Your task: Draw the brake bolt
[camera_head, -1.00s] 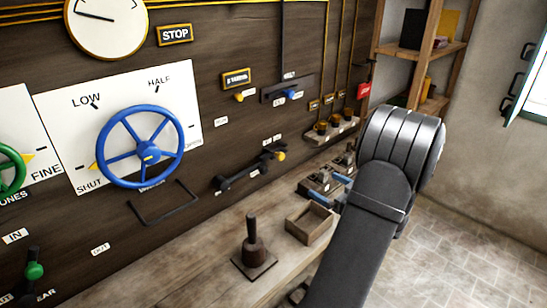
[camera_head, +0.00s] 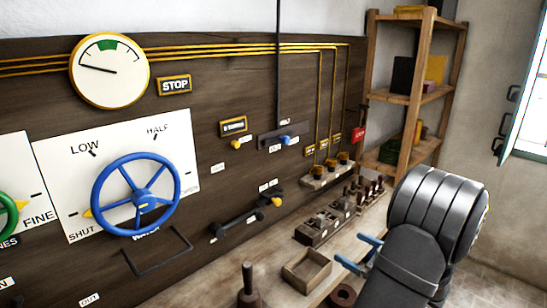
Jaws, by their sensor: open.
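No label that I can read names the brake bolt. A dark sliding bar with a yellow knob (camera_head: 277,201) is mounted low on the wooden panel; its small labels are too small to read. A second dark bar with a blue knob (camera_head: 285,140) sits above it under a black rod. My gripper (camera_head: 357,253) shows two blue fingers at the lower right, apart and empty, over the bench beside the open wooden box. It is to the right of both bars and away from them. My arm hides part of the bench.
A blue wheel (camera_head: 136,195) and a dial (camera_head: 109,70) are on the panel. On the bench are a wooden box (camera_head: 307,272), an upright dark handle (camera_head: 248,285) and a block of small levers (camera_head: 323,224). Shelves (camera_head: 408,97) stand behind. The space before the panel's middle looks clear.

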